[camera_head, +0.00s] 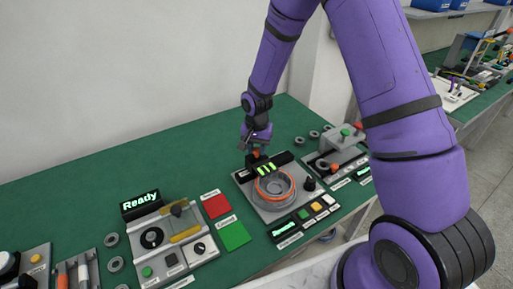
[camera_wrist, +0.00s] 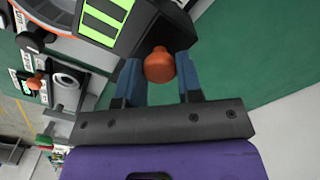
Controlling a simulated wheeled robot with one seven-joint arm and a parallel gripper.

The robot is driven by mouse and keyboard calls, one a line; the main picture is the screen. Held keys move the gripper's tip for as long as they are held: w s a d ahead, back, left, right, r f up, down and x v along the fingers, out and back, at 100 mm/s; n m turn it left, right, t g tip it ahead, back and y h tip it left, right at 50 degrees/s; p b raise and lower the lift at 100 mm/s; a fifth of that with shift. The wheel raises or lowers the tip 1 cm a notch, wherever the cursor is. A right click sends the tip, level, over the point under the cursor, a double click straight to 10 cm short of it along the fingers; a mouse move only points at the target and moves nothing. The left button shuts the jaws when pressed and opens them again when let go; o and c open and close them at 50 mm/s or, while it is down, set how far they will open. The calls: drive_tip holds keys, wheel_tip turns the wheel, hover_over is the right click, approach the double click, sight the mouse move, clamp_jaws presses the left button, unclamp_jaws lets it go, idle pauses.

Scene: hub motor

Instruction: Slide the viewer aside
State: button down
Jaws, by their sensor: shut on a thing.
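The viewer is a black block with bright green bars (camera_head: 265,168), standing over the back of a round grey part with an orange ring (camera_head: 275,187). In the wrist view the viewer (camera_wrist: 143,27) fills the top middle. Its orange knob (camera_wrist: 159,66) faces me. My gripper (camera_head: 256,144) is at the back of the viewer. In the wrist view my gripper (camera_wrist: 160,76) has its two blue fingers on either side of the knob, shut on it. The fingers partly hide the knob's sides in the head view.
A panel with a "Ready" display (camera_head: 141,203) stands left, beside a red pad (camera_head: 216,206) and a green pad (camera_head: 234,236). A grey fixture (camera_head: 342,150) stands close on the right. Grey rings lie nearby. The green table (camera_head: 90,190) is clear at the back left.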

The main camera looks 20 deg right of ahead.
drive_tip(key=d, duration=0.3)
drive_tip(key=w+d, duration=0.1)
drive_tip(key=d, duration=0.3)
drive_tip(key=w+d, duration=0.1)
drive_tip(key=d, duration=0.3)
drive_tip(key=shift+w, duration=0.15)
drive_tip(key=shift+d, duration=0.1)
drive_tip(key=c, duration=0.8)
unclamp_jaws()
drive_tip(key=shift+d, duration=0.1)
drive_tip(key=shift+r, duration=0.15)
wheel_tip(320, 180, up, 11)
drive_tip(key=shift+f, duration=0.2)
